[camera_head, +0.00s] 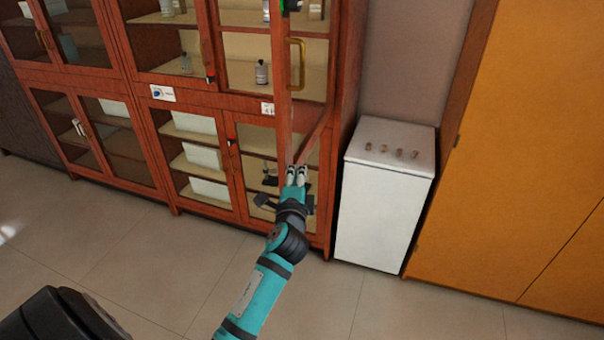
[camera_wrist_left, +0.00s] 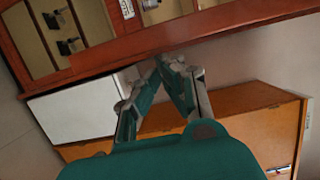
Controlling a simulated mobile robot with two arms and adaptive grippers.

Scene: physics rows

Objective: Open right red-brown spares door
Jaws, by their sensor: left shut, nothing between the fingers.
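The red-brown cabinet (camera_head: 222,110) has glass-paned doors above and below. Its upper right door (camera_head: 283,95) stands swung out toward me, its lower edge running back to the cabinet's right side. A brass handle (camera_head: 296,64) shows on this door. My left gripper (camera_head: 297,170) is shut and empty at the door's lower front corner. In the left wrist view my fingertips (camera_wrist_left: 167,62) meet just at a red-brown rail (camera_wrist_left: 200,33); whether they touch it I cannot tell. I cannot tell which door is the spares door. My right gripper is not in view.
A white low cabinet (camera_head: 382,208) with several small knobs on top stands right of the red-brown cabinet. A tall orange-brown cabinet (camera_head: 515,150) is at the far right. Bottles and boxes stand on the shelves. The tiled floor (camera_head: 150,265) in front is clear.

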